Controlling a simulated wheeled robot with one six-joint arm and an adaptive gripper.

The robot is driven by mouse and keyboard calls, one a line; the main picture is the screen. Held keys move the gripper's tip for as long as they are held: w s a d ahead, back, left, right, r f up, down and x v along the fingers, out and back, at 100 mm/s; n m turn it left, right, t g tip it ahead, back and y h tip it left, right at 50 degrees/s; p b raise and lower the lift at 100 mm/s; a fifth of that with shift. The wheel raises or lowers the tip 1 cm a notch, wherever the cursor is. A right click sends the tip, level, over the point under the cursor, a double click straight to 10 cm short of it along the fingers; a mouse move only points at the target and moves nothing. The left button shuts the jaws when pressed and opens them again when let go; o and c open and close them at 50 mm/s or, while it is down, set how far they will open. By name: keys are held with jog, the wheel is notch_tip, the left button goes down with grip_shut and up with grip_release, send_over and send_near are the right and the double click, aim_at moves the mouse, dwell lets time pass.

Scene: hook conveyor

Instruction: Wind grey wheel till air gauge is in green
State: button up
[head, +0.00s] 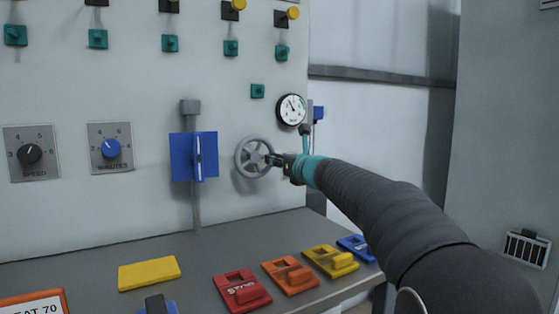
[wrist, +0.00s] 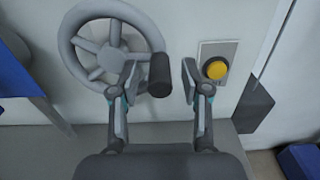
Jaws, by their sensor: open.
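The grey wheel (head: 254,157) is a spoked handwheel on the pale panel, right of a blue lever box. It also shows in the wrist view (wrist: 90,50), with a dark handle knob (wrist: 160,75) on its right rim. My gripper (head: 273,160) is at the wheel's right side in the head view. In the wrist view my gripper (wrist: 168,75) is open, with the dark knob between its fingers, nearer the left finger. The air gauge (head: 291,109) is a round white dial above and right of the wheel. Its needle points to the upper left; a small green mark shows at its right.
A blue lever box (head: 194,157) stands left of the wheel. A yellow button (wrist: 217,69) sits right of my fingers in the wrist view. Below is a grey ledge (head: 90,255) with red, orange and yellow blocks. Two dials, speed and minutes, are at the left.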

grip_shut()
jog(key=shift+r+n, duration=0.15)
jog(key=shift+n, duration=0.15)
